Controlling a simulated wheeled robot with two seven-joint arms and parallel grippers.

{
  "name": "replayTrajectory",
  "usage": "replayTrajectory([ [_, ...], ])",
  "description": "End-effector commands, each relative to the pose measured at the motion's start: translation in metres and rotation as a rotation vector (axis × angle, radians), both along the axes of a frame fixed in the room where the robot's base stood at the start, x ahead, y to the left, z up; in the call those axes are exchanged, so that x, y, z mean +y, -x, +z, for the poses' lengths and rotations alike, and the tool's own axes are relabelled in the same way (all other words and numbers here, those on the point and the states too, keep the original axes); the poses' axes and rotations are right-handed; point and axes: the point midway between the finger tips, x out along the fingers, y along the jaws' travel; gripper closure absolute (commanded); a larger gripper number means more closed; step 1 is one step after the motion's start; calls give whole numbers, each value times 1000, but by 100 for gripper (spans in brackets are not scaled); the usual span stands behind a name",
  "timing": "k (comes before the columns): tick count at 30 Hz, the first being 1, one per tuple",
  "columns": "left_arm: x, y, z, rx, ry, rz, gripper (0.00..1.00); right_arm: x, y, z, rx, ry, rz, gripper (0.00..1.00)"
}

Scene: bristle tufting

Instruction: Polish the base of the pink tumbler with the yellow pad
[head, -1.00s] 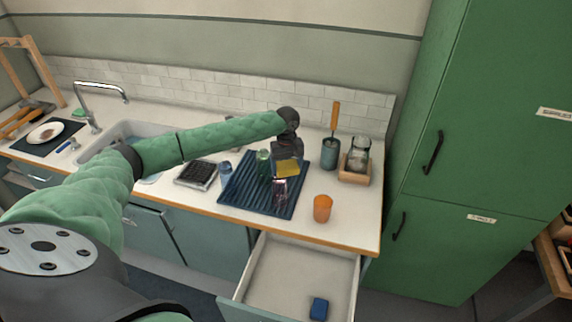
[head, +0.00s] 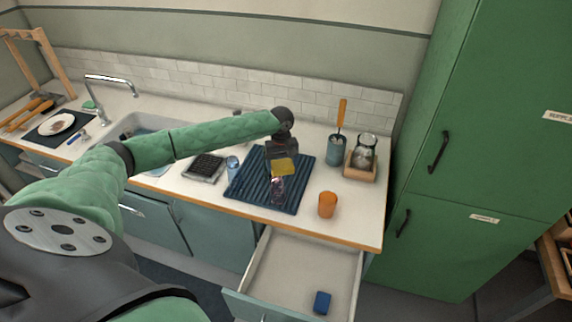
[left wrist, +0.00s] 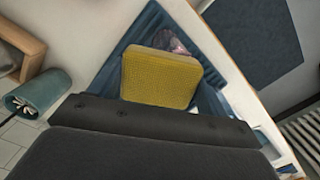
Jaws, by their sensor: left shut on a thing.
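The yellow pad (head: 284,166) is held by my left gripper (head: 282,158) above the blue ribbed mat on the counter. In the left wrist view the pad (left wrist: 160,78) fills the middle, just past the dark gripper body. The pink tumbler (head: 277,188) is see-through and stands on the mat directly below and in front of the pad. Only a rim-like part of the tumbler (left wrist: 173,42) shows past the pad in the left wrist view. I cannot tell whether pad and tumbler touch. My right gripper is not in view.
The ribbed mat (head: 243,187) lies on the counter, with a blue glass (head: 233,165) at its left edge. An orange cup (head: 327,204) stands to its right. A utensil pot (head: 336,150) and a jar (head: 364,152) stand behind. An open drawer (head: 285,275) juts out below.

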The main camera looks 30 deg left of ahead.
Motion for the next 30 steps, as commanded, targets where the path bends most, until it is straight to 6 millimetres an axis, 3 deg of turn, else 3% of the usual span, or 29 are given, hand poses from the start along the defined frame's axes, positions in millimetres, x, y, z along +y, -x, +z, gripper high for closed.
replayTrajectory([
  [6, 8, 14, -4, 7, -2, 1, 48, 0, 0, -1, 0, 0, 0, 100],
  [17, 8, 14, -2, 6, -2, 0, 48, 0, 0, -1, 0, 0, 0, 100],
  [30, 8, 13, 31, 4, -1, 1, 48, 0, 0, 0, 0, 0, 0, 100],
])
